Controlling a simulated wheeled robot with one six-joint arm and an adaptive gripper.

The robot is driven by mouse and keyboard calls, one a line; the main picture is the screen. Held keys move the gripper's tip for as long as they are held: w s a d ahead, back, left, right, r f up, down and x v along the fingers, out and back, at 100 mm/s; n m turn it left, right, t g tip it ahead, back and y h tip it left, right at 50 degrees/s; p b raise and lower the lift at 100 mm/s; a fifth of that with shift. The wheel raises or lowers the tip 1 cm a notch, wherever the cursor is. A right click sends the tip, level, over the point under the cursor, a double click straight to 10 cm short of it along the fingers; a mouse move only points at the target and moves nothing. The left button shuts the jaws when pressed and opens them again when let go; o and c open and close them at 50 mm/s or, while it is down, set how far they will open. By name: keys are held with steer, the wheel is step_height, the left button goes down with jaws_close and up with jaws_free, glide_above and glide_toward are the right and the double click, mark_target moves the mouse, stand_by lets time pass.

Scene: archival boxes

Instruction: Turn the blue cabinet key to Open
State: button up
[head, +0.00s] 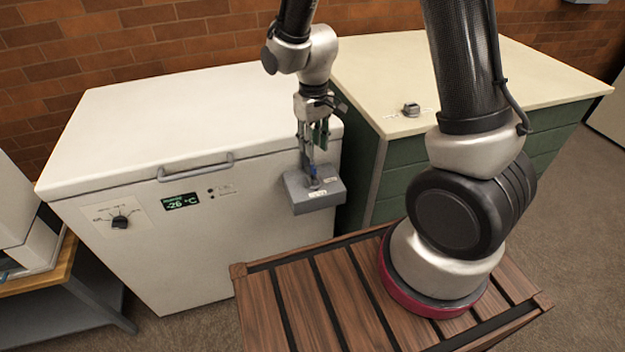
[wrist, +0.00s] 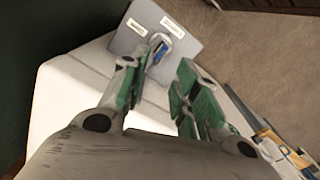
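The blue key (head: 312,171) stands in a grey lock box (head: 325,203) on the right end of the white chest freezer's front. In the wrist view the blue key (wrist: 160,50) sits in a light round lock on the grey plate (wrist: 190,52). Two small white labels are on the plate; their words are too small to read. My gripper (head: 312,152) points down just above the key. In the wrist view my gripper (wrist: 157,72) has its fingers apart, with the key showing between and beyond the tips. I see no contact with the key.
The white freezer (head: 205,110) has a lid handle (head: 196,168), a green display (head: 181,201) and a black dial (head: 120,221). A green cabinet with a cream top (head: 440,75) stands to the right, with a small grey knob (head: 411,109) on it. A slatted wooden surface (head: 290,300) is in front.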

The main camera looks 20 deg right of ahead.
mark_target(313, 166)
steer(key=m, duration=0.3)
steer(key=shift+m, duration=0.4)
steer(key=shift+f, duration=3.9)
steer(key=shift+c, duration=0.4)
jaws_close()
